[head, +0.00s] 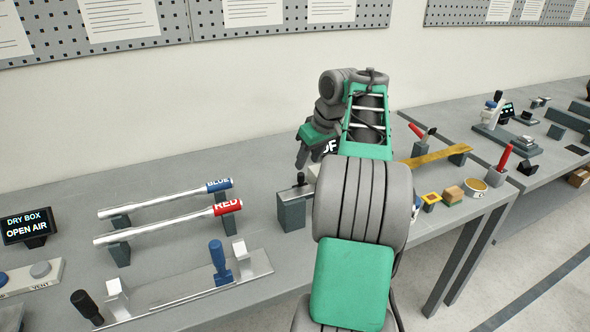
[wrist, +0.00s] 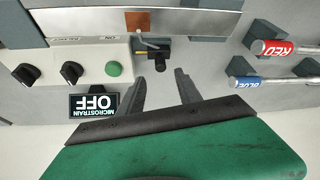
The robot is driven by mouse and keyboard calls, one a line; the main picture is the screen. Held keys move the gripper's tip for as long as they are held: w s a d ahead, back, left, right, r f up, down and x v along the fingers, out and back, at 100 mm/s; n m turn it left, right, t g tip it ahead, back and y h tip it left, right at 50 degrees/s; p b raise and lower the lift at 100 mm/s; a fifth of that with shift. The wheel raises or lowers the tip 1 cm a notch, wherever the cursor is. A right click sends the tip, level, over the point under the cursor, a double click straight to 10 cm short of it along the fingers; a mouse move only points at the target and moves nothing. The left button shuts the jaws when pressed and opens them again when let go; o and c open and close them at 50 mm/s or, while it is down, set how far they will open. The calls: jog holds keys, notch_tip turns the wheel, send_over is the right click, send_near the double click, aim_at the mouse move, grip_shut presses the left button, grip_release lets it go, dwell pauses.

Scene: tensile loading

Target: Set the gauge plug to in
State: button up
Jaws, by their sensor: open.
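In the wrist view, which is upside down, a small black part that looks like the gauge plug (wrist: 153,54) sits at the edge of a metal strip, with a pale lead and a yellow mark beside it. I cannot tell whether it is seated in a socket. My gripper (wrist: 160,80) is open, its two dark fingers apart, with the plug just beyond and between the fingertips. Nothing shows between the fingers themselves. A display (wrist: 95,103) reads MICROSTRAIN OFF.
A panel with black knobs (wrist: 71,72) and a green button (wrist: 113,68) lies beside the plug. Red (head: 227,207) and blue (head: 219,185) handled bars rest on supports to the left.

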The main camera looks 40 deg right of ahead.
aim_at(301, 174)
jog(key=b+x, duration=0.1)
jog(key=x, duration=0.6)
jog(key=shift+b, duration=0.35)
grip_shut()
dwell(0.9)
